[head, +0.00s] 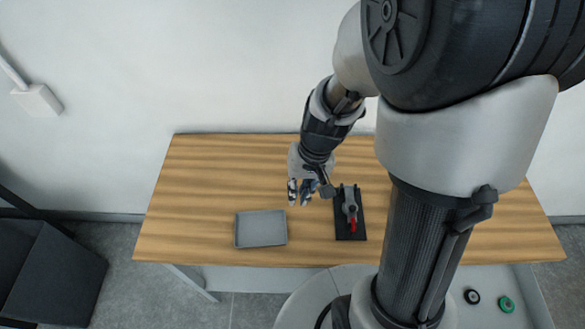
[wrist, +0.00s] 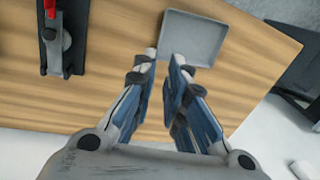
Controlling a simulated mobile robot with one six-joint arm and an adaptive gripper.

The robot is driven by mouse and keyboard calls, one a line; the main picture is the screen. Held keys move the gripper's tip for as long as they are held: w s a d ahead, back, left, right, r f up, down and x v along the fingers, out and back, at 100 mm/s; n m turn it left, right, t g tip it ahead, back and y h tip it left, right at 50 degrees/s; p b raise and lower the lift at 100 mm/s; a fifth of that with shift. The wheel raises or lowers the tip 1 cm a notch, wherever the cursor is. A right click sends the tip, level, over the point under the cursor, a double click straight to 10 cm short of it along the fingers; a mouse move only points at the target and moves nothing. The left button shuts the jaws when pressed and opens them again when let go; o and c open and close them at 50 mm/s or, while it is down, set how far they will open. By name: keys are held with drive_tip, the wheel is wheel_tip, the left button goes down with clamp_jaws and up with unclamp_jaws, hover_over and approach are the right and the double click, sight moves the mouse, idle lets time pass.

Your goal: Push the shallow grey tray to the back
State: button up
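The shallow grey tray (head: 261,229) lies flat on the wooden table, near its front edge and left of centre. It looks empty. In the wrist view the tray (wrist: 193,37) is at the top, just beyond my fingertips. My gripper (head: 300,192) is above the table, behind and to the right of the tray in the head view. In the wrist view its two fingers (wrist: 164,62) stand apart with a gap between them and nothing held. I cannot tell whether a fingertip touches the tray.
A black-based clamp with a red handle (head: 350,212) stands right of the tray; it also shows in the wrist view (wrist: 65,40). The wooden table (head: 210,165) is bare behind the tray, up to the wall. A dark box (head: 50,275) is on the floor at left.

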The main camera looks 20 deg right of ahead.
sight(286, 224)
drive_tip(key=a+f+b, duration=0.1)
drive_tip(key=f+b, duration=0.1)
drive_tip(key=f, duration=0.3)
drive_tip(key=a+f+b, duration=0.1)
drive_tip(key=f+b, duration=0.2)
drive_tip(key=f, duration=0.3)
drive_tip(key=a+f+b, duration=0.1)
drive_tip(key=f+b, duration=0.1)
drive_tip(key=f, duration=0.4)
drive_tip(key=shift+w+f+b, duration=0.1)
drive_tip(key=shift+w+b, duration=0.3)
drive_tip(key=shift+c, duration=0.3)
clamp_jaws()
